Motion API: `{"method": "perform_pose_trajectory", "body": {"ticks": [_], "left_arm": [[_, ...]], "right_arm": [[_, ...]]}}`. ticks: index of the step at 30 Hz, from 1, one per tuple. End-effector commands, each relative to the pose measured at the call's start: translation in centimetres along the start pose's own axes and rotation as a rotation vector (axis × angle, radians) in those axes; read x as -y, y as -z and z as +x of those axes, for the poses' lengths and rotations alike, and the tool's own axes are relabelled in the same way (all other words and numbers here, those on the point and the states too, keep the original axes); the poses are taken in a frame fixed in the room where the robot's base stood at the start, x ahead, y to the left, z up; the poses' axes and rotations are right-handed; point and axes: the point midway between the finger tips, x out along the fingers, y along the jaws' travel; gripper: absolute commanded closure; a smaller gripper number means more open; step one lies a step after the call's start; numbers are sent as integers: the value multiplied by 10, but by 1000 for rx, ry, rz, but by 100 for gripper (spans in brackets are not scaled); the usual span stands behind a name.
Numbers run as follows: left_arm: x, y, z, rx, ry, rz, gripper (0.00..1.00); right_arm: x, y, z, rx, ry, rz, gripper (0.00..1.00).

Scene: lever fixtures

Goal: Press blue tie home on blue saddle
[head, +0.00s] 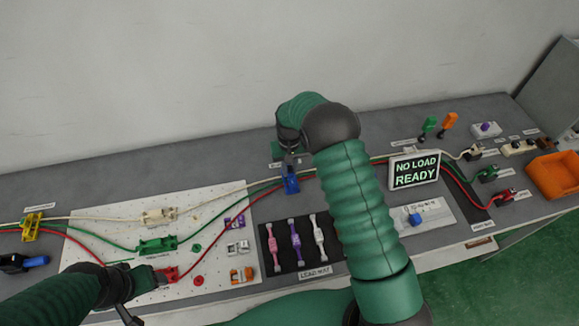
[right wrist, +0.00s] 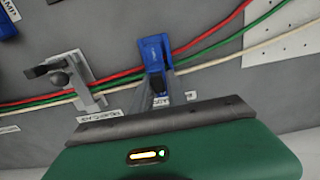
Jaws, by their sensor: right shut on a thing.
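A blue piece (head: 291,182) stands at the back middle of the bench, where the cables run. It also shows in the right wrist view (right wrist: 154,50), upright, with the red, green and white cables passing at it. I cannot separate blue tie from blue saddle there. My right gripper (head: 289,160) is above it and shut on its near part, between the fingers (right wrist: 160,92) in the right wrist view. Whether the tie is fully seated cannot be seen. My left gripper (head: 150,280) is low at the left, by a red saddle (head: 168,273); its jaws are unclear.
A white pegboard (head: 90,215) carries white (head: 159,216) and green (head: 158,244) saddles. Pink, purple and white ties lie on a black mat (head: 270,262). A grey clamp (right wrist: 72,80) stands beside the blue piece. A sign (head: 415,170) reads "NO LOAD READY".

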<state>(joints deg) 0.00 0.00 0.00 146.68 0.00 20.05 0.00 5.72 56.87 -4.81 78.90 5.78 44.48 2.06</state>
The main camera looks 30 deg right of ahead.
Motion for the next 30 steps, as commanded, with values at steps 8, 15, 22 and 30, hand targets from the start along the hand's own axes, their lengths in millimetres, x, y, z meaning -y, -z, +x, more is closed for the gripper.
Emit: {"method": "perform_pose_trajectory", "body": {"ticks": [8, 15, 22, 30], "left_arm": [[0, 0, 1, 0, 0, 0, 34], [0, -1, 4, 0, 0, 0, 34], [0, -2, 8, 0, 0, 0, 34], [0, -2, 7, 0, 0, 0, 34]], "right_arm": [[0, 0, 2, 0, 0, 0, 100], [0, 0, 7, 1, 0, 0, 100], [0, 0, 14, 1, 0, 0, 100], [0, 0, 14, 0, 0, 0, 73]]}}
